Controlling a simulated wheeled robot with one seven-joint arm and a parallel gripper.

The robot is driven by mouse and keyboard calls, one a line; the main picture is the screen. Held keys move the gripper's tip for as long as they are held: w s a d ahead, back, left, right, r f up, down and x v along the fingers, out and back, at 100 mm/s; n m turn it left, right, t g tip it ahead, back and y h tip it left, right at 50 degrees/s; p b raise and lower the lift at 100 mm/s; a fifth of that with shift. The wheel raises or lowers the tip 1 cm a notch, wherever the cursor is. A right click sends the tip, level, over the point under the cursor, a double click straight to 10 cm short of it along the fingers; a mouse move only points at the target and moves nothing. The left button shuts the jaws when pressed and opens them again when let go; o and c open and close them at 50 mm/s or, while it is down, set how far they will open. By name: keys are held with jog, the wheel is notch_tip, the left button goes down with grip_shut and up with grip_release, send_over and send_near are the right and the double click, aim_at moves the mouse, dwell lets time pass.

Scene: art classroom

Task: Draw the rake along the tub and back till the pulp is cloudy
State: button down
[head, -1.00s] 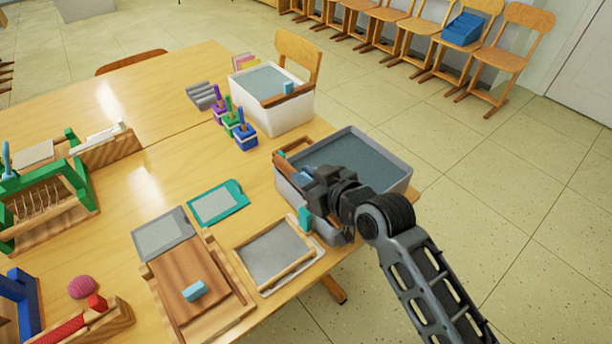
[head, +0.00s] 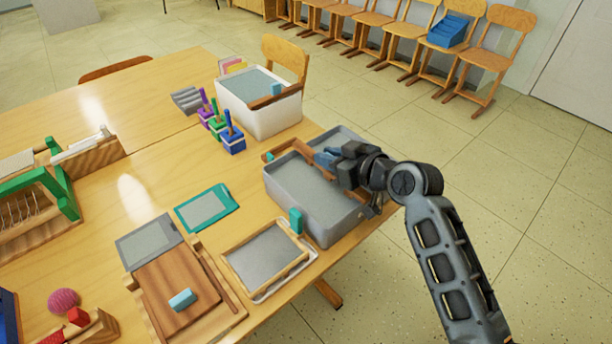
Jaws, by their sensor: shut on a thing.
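The grey tub (head: 295,218) stands at the table's right edge, filled with grey pulp (head: 300,190). The wooden rake (head: 304,151) lies across the tub near its middle, with pulp showing on both sides of it. My gripper (head: 326,158) is over the tub, shut on the rake from the right. The gripper and wrist hide part of the rake and the tub's right side. I cannot tell how deep the rake sits or how cloudy the pulp is.
A white tub (head: 262,118) with another wooden rake (head: 274,98) stands behind. Small coloured pots (head: 232,140) stand left of the tubs. A framed screen (head: 266,262) with a teal piece (head: 296,220) lies close in front of the grey tub. Floor is clear at right.

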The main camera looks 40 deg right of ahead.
jog(key=d+b, duration=0.2)
jog(key=d, duration=1.1)
jog(key=shift+w+d+b, duration=0.25)
jog(key=shift+d+b, duration=0.1)
jog(key=shift+b, duration=0.05)
jog(key=shift+r, duration=0.1)
jog(key=c, duration=1.2)
grip_release()
jog(key=shift+d, duration=0.15)
jog(key=shift+o, duration=0.4)
jog(key=shift+s, duration=0.1)
jog(key=v, duration=0.7)
jog(key=shift+s, duration=0.25)
jog(key=shift+s, duration=0.1)
